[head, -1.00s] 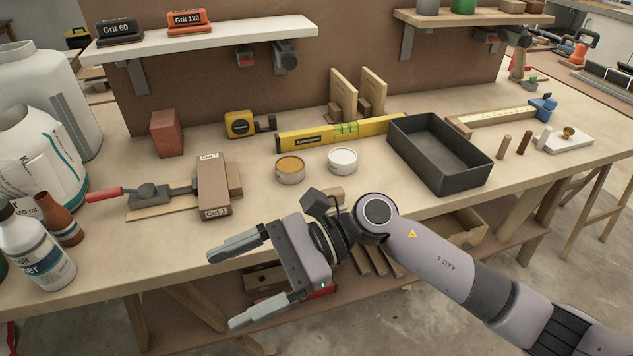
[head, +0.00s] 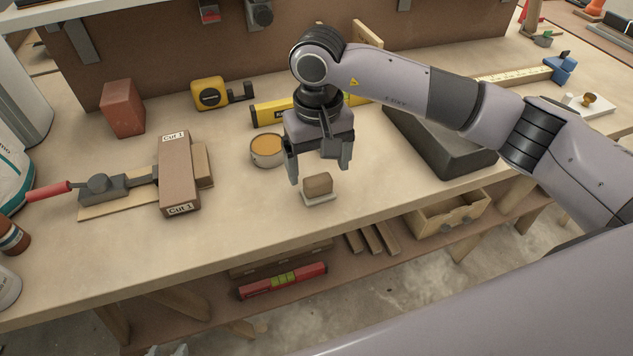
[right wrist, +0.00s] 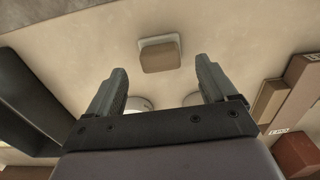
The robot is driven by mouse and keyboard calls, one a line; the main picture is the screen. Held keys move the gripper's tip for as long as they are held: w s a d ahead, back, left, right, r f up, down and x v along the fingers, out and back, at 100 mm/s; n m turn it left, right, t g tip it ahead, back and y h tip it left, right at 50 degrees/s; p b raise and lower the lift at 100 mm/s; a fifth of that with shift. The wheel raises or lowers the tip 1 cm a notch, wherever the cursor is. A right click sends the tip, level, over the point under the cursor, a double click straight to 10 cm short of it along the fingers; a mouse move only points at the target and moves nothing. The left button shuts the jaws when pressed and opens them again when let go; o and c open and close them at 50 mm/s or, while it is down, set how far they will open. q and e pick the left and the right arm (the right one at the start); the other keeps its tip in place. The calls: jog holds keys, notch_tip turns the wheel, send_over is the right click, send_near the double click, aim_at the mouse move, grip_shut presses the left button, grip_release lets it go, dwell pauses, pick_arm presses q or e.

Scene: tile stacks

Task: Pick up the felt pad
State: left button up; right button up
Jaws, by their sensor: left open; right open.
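A thin pale pad (head: 319,198), which looks like the felt pad, lies near the front of the workbench. A small brown block (head: 318,184) sits on it and covers most of it. In the right wrist view the pad's pale rim (right wrist: 146,42) shows around the block (right wrist: 160,57). My right gripper (head: 319,172) points down, open and empty, just above and behind the block. In the right wrist view the block is beyond the open fingertips. My left gripper is not in view.
An orange-topped tin (head: 267,151) stands just left of my right gripper. A dark tray (head: 440,145) is at the right, partly behind my arm. The Cut 1 block (head: 179,175) is at the left. Bare bench lies between that block and the pad.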

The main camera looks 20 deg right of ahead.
aim_at(318, 179)
jog(key=shift+f+p, duration=0.3)
jog(key=shift+f, duration=2.1)
jog(key=c, duration=1)
jog(key=shift+c, duration=0.3)
notch_tip(318, 179, up, 20)
jog(key=shift+b, duration=0.45)
jog(key=shift+o, duration=0.7)
